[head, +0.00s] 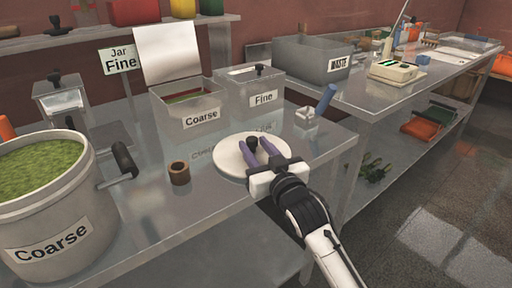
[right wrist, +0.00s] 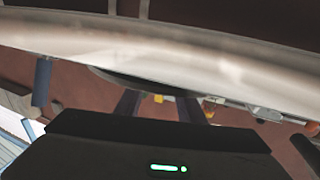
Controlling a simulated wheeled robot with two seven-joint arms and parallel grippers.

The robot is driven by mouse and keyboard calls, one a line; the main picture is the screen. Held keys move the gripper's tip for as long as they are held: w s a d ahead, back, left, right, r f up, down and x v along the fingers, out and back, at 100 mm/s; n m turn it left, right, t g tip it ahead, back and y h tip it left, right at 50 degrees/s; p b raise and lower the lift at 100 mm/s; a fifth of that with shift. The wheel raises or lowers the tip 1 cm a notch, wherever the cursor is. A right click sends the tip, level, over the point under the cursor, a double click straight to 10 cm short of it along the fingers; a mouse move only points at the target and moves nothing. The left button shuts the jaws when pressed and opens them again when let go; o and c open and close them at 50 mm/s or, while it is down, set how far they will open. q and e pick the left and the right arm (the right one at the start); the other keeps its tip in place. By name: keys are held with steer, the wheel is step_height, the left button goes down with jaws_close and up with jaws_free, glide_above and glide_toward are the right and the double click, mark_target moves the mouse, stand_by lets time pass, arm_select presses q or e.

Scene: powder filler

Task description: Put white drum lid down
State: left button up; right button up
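The white drum lid (head: 228,160) is a round disc with a black knob (head: 253,142). In the head view it appears to lie flat on the steel table, near the front edge. My right gripper (head: 252,146) has its purple fingers spread on either side of the knob, with gaps showing beside it. My left gripper is not in view.
An open white drum (head: 50,245) marked Coarse, full of green powder, stands at left. A brown ring (head: 179,173) sits left of the lid. Coarse (head: 193,124) and Fine (head: 258,107) bins stand behind, and a blue-handled tool (head: 327,98) stands to the right.

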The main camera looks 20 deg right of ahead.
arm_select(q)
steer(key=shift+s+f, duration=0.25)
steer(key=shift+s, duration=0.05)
arm_select(e)
steer(key=shift+o, duration=0.4)
steer(key=shift+r, duration=0.1)
steer(key=shift+s, duration=0.2)
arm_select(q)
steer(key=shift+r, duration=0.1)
arm_select(e)
steer(key=s+d, duration=0.1)
steer(key=s, duration=1)
steer(key=shift+s, duration=0.3)
